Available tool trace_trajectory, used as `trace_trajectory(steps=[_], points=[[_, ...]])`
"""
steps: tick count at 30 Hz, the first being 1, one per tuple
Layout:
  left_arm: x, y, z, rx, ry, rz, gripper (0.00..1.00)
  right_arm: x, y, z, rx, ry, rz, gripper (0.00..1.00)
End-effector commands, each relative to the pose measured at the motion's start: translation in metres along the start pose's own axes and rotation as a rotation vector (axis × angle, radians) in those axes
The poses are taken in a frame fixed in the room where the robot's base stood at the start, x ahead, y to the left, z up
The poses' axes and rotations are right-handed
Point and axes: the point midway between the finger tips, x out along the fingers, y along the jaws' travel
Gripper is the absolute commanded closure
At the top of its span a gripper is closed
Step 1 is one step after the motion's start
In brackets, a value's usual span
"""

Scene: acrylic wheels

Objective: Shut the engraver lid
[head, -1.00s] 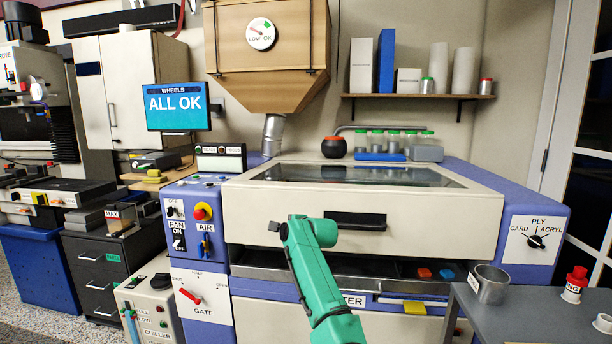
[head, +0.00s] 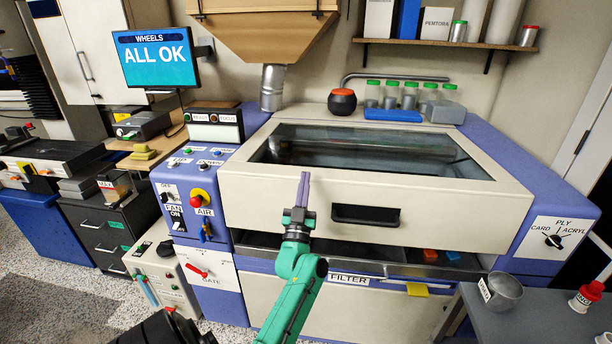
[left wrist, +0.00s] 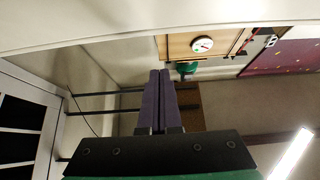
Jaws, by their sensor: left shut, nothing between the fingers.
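The engraver has a cream lid (head: 265,206) with a dark glass window (head: 370,150) and a black handle recess (head: 365,214) on its front face. A dark gap with the bed inside shows under the lid's lower front edge, so the lid stands off the body. My left gripper (head: 304,177) is shut and empty, its purple fingers pointing up in front of the lid, left of the handle. I cannot tell whether it touches the lid. The fingers (left wrist: 160,73) also show together in the left wrist view, with a pale surface overhead. My right gripper is not in view.
A grey table (head: 540,315) with a metal cup (head: 502,292) is at the lower right. Jars (head: 408,95) and a black pot (head: 342,102) stand behind the lid.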

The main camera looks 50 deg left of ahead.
Motion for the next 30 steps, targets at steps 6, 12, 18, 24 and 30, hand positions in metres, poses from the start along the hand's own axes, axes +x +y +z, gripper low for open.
trace_trajectory(steps=[6,12,18,24,30], points=[[0.037,0.0,0.007,0.001,-0.005,0.001,1.0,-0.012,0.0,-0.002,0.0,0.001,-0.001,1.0],[0.017,-0.001,0.029,-0.001,-0.002,0.0,1.0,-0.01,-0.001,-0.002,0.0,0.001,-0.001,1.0],[0.014,-0.001,0.032,-0.003,0.0,-0.002,1.0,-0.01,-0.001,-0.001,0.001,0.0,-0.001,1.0],[0.013,-0.001,0.033,-0.003,0.0,-0.002,1.0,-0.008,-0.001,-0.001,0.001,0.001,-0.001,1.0],[-0.002,-0.001,0.053,-0.001,0.023,-0.003,1.0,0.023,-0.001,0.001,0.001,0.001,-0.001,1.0]])
